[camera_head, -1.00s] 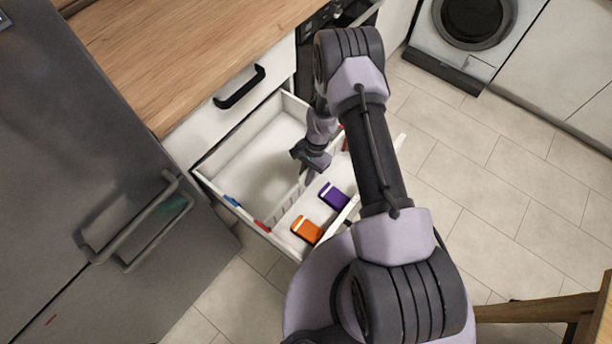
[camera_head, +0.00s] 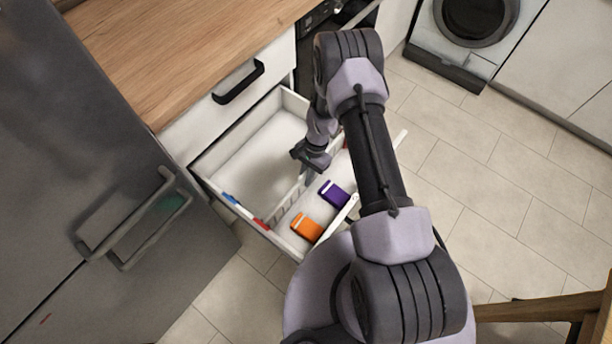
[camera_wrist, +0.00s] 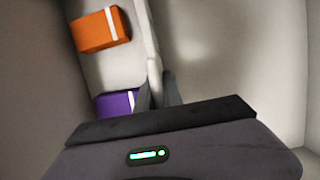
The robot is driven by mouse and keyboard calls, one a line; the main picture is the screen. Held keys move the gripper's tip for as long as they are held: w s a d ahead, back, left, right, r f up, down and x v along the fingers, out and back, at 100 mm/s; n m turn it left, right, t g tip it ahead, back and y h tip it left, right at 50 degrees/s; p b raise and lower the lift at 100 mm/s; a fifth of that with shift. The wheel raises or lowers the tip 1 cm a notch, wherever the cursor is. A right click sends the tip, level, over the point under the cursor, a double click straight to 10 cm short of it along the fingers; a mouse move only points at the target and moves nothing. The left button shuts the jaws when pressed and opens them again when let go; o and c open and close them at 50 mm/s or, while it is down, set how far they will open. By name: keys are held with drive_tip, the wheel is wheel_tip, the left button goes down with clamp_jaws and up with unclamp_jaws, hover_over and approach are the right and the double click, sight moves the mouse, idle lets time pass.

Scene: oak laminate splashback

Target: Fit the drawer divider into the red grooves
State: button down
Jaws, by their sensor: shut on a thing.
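In the wrist view the divider (camera_wrist: 150,45) runs up the picture from between my fingertips (camera_wrist: 158,92). The red groove mark (camera_head: 261,223) shows on the drawer's near-left wall, close to the divider's near end. Whether that end sits in the groove cannot be told. The far end and opposite red groove are largely hidden by my arm.
An orange box (camera_head: 306,228) and a purple box (camera_head: 334,194) lie in the drawer, right of the divider. A blue mark (camera_head: 230,198) is on the near-left wall. The drawer's left part is empty. The grey fridge (camera_head: 70,150) stands close on the left.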

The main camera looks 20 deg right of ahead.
drive_tip(key=shift+f, duration=0.3)
drive_tip(key=c, duration=1.4)
unclamp_jaws()
drive_tip(key=p+v, duration=0.7)
drive_tip(key=v, duration=1)
